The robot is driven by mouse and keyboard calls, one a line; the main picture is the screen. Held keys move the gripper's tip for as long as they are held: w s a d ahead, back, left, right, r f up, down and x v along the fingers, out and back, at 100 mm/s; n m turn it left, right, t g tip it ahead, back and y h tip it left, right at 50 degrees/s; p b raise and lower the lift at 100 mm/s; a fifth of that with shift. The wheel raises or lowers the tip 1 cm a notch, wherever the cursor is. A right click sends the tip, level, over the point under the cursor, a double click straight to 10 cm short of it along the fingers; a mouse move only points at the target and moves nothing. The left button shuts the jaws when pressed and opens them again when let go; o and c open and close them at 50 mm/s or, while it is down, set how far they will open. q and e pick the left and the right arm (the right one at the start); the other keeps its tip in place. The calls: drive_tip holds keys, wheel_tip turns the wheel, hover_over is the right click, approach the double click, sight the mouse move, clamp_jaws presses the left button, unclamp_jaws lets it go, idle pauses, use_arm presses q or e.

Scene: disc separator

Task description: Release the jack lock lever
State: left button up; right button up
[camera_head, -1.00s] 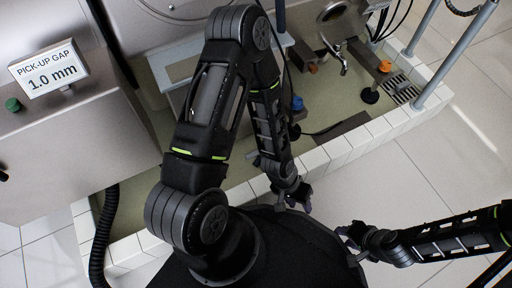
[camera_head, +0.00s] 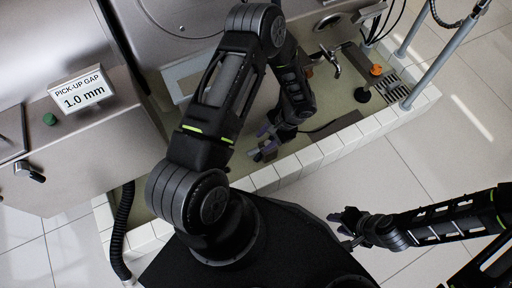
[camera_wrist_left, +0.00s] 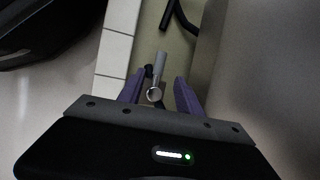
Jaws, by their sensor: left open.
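In the left wrist view a short grey metal lever (camera_wrist_left: 159,68) with a round ring-like end stands in the gap between my left gripper's two purple fingers (camera_wrist_left: 158,84). The fingers are open, and neither clearly touches it. It looks like the jack lock lever, but I cannot be sure. In the head view my left gripper (camera_head: 259,143) is low inside the tiled curb, and the lever cannot be made out there. My right gripper (camera_head: 342,228) is outside the curb over the floor, apart from the machine. Its finger gap is too small to judge.
A white tiled curb (camera_head: 310,158) borders the green basin floor. A black hose (camera_head: 119,235) runs down at left. A metal cabinet bears a "PICK-UP GAP 1.0 mm" sign (camera_head: 81,91) and a green button (camera_head: 49,119). The tiled floor at right is open.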

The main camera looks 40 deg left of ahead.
sight(255, 150)
use_arm(q)
drive_tip(key=b+x, duration=0.2)
drive_tip(key=x, duration=0.5)
drive_tip(key=shift+s+a+f, duration=0.1)
drive_tip(key=shift+s+f, duration=0.05)
drive_tip(key=shift+f, duration=0.25)
drive_tip(key=shift+c, duration=0.4)
clamp_jaws()
idle(0.7)
